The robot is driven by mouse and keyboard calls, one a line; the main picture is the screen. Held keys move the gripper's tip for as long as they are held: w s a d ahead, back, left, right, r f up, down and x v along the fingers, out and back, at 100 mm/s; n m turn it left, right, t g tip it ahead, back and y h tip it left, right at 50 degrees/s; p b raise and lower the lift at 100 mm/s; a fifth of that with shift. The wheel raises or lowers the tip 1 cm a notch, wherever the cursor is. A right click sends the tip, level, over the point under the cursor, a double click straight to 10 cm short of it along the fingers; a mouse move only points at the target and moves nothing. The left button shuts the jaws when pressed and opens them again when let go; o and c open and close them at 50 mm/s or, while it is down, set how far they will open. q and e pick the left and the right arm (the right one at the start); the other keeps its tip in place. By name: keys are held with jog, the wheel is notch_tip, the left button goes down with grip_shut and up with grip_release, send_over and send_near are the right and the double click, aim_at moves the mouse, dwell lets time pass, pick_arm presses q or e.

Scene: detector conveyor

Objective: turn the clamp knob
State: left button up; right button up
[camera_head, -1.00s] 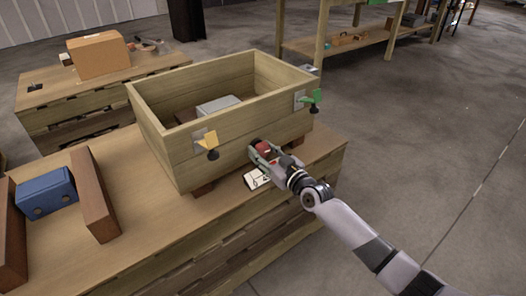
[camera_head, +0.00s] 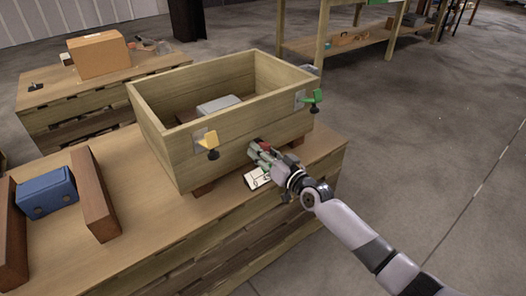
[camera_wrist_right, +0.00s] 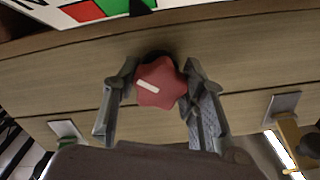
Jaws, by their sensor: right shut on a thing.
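The clamp knob (camera_wrist_right: 160,83) is a red, star-shaped knob with a white mark, on the front wall of the wooden crate (camera_head: 180,160). In the wrist view it sits between the two fingers of my right gripper (camera_wrist_right: 162,92), which is shut on its sides. In the head view my right gripper (camera_head: 262,152) reaches the crate's front wall from the lower right and largely hides the knob. The white mark lies tilted in the wrist view. My left gripper is not in view.
A yellow clamp (camera_head: 208,142) and a green clamp (camera_head: 312,97) flank the knob on the crate. A card (camera_head: 257,178) with coloured patches lies below. The crate holds a grey block (camera_head: 218,104). A blue block (camera_head: 46,192) stands between brown bars on the left.

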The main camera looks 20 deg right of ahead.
jog(key=o, duration=1.2)
jog(key=v, duration=1.2)
